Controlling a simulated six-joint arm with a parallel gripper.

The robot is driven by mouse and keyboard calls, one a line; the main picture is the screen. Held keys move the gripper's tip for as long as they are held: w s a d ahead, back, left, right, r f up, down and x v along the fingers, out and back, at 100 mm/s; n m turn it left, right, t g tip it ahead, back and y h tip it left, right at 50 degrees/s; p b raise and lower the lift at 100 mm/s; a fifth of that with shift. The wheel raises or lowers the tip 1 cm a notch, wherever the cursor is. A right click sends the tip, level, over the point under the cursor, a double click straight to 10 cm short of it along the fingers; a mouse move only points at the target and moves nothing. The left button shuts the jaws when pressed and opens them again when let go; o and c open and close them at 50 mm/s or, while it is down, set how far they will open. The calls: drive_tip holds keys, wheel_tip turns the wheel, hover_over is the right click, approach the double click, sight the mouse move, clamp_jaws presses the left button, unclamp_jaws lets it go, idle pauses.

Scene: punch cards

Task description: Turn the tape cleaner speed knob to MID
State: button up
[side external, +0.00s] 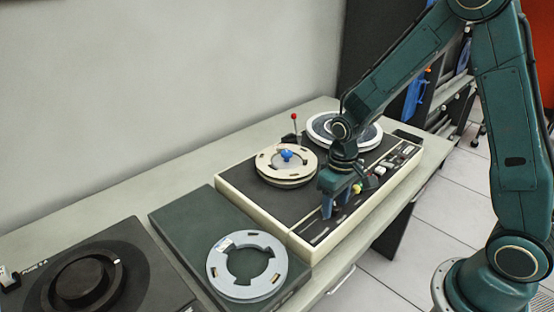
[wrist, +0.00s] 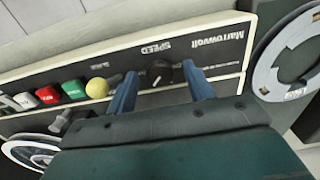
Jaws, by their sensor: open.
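The tape cleaner (side external: 232,192) is a cream-edged box with a dark top on the table. Its speed knob (wrist: 160,76) is small, round and black with a white pointer mark, beside the upside-down word SPEED on the front panel (wrist: 215,45) in the wrist view. The position marks are too small to read. My gripper (wrist: 159,70) is open, with one blue finger on each side of the knob; I cannot tell whether either touches it. In the side view my gripper (side external: 336,203) is low over the front panel, and the knob is hidden there.
A yellow ball-topped lever (wrist: 97,88) is close beside one finger. Green (wrist: 74,90), red (wrist: 48,95) and white buttons follow along the panel. A cream reel (side external: 275,172) and a red-tipped lever (side external: 294,118) stand behind my gripper. A grey reel (side external: 222,280) lies at front left.

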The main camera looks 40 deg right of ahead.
drive_tip(key=shift+c, duration=0.4)
drive_tip(key=c, duration=0.9)
drive_tip(key=shift+n, duration=0.4)
drive_tip(key=n, duration=0.4)
drive_tip(key=shift+n, duration=2)
drive_tip(key=o, duration=1)
